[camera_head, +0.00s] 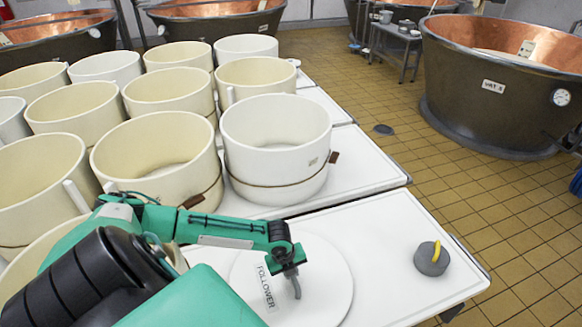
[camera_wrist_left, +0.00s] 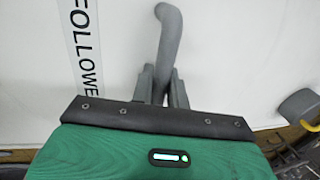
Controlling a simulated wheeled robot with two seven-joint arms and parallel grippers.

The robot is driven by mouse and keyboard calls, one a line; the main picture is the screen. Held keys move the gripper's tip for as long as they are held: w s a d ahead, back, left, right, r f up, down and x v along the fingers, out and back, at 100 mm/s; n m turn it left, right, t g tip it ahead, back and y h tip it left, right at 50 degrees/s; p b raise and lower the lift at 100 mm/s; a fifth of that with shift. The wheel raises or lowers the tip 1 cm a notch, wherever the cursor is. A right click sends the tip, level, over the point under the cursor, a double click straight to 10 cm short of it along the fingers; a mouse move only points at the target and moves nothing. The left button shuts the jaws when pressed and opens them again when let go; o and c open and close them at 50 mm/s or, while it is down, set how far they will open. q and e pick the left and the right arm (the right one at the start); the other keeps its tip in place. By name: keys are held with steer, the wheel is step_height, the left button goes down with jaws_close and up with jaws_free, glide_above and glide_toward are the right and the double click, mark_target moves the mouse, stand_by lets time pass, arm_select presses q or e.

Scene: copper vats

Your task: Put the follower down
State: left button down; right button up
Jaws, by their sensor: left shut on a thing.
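My left gripper (camera_head: 291,277) is shut on the handle from above. In the left wrist view the handle (camera_wrist_left: 170,25) passes between the two fingers of the gripper (camera_wrist_left: 160,86), and the follower's white face (camera_wrist_left: 115,35) with its label fills the area beyond. I cannot tell whether the disc touches the table or hangs just above it. My right gripper is not in view.
A grey weight with a yellow handle (camera_head: 432,260) stands on the table to the right. Cream and white hoops (camera_head: 275,140) crowd the table behind and left. Bare table lies between follower and weight. Copper vats (camera_head: 495,85) stand beyond on the tiled floor.

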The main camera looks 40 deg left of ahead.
mark_target(285, 280)
arm_select(q)
steer(key=shift+w, duration=0.1)
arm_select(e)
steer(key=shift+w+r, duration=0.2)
arm_select(q)
steer(key=shift+f, duration=0.1)
steer(key=c, duration=1.4)
jaws_free()
steer(key=shift+o, duration=0.2)
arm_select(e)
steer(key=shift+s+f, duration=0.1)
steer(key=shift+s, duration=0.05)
